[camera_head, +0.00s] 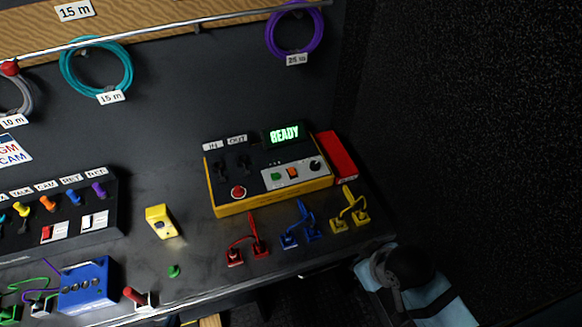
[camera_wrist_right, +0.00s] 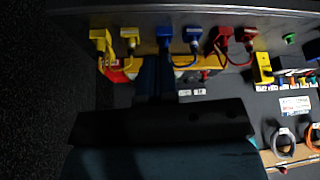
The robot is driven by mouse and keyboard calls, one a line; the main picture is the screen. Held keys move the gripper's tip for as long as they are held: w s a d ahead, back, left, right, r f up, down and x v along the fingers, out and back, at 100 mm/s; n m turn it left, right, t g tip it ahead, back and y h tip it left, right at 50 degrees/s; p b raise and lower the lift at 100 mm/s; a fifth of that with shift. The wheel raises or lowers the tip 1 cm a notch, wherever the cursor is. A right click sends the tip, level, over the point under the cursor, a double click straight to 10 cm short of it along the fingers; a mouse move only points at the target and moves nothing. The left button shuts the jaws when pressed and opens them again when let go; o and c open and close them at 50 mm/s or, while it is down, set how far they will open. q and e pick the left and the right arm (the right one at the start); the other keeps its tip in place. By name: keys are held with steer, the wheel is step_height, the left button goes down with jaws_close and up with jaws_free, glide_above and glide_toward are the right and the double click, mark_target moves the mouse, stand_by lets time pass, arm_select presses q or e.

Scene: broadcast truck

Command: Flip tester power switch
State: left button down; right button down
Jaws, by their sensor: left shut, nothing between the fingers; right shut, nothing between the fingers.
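The yellow and black tester (camera_head: 262,203) stands on the counter, its display (camera_head: 285,134) lit green with READY. No power label is readable. My right arm shows at the lower right in the head view, below the counter edge. In the right wrist view my right gripper (camera_wrist_right: 155,78) is shut and empty, in front of the counter, apart from the tester. My left gripper is not visible.
Red (camera_head: 253,240), blue (camera_head: 306,222) and yellow (camera_head: 351,208) connector pairs stand along the counter front before the tester. A yellow box (camera_head: 161,221) and a blue box (camera_head: 85,285) lie to the left. A red case (camera_head: 335,156) adjoins the tester. A dark wall closes the right.

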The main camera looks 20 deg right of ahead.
steer(key=w+a+f+t+y, duration=0.2)
steer(key=a+f+t, duration=0.2)
steer(key=f, duration=0.5)
steer(key=shift+f+t, duration=0.35)
steer(key=shift+t, duration=0.65)
steer(key=shift+d, duration=0.2)
